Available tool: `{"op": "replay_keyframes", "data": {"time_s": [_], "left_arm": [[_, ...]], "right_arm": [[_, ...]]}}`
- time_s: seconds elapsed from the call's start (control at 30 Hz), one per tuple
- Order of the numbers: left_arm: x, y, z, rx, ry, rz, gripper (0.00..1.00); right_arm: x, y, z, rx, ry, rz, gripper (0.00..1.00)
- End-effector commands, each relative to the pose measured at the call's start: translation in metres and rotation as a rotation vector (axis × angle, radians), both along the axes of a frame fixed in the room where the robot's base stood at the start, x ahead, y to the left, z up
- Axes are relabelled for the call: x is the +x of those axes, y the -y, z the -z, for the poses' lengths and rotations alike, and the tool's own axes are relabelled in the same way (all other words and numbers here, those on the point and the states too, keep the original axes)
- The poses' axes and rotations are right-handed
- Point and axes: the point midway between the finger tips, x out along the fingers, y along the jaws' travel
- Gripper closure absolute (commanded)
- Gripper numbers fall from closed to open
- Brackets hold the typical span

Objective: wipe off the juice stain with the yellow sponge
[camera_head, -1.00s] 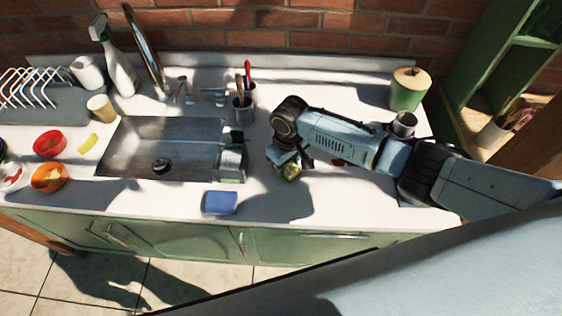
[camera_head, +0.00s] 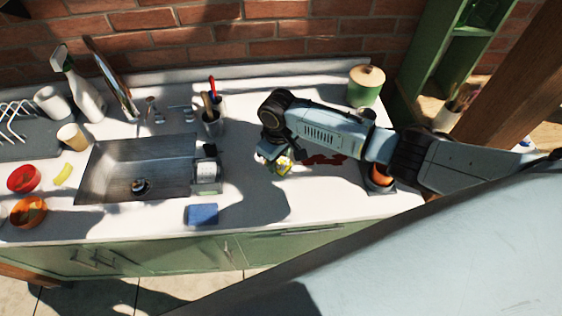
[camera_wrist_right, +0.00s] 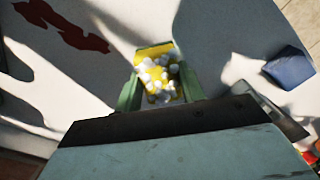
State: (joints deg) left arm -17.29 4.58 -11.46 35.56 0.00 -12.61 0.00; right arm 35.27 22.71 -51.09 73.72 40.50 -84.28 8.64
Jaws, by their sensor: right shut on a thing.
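My right gripper (camera_head: 275,163) is over the counter, right of the sink. In the right wrist view the gripper (camera_wrist_right: 160,90) is shut on the yellow sponge (camera_wrist_right: 143,54). White foam-like lumps cover much of the sponge's face. The sponge (camera_head: 284,165) also shows in the head view, partly hidden by the gripper. The dark red juice stain (camera_head: 322,160) lies on the counter to the right of the gripper, partly hidden by my arm. In the wrist view the stain (camera_wrist_right: 65,27) is at upper left, apart from the sponge. My left gripper is not in view.
A blue sponge (camera_head: 203,214) lies near the counter's front edge. The sink (camera_head: 110,175) is at left, with a utensil cup (camera_head: 211,122) behind its right end. A green canister (camera_head: 365,90) stands at the back right. An orange object (camera_head: 381,177) shows beneath my arm.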

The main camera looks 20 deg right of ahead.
Motion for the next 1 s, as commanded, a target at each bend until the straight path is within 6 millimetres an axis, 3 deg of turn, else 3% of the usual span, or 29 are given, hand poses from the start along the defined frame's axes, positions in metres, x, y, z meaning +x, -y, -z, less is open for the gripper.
{"op": "replay_keyframes", "data": {"time_s": [0.3,1.0], "left_arm": [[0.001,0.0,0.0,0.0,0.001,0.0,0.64],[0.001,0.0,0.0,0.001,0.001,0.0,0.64]], "right_arm": [[0.004,-0.009,-0.026,0.001,0.002,-0.019,0.85],[0.004,-0.009,-0.026,0.0,0.001,-0.019,0.85]]}}
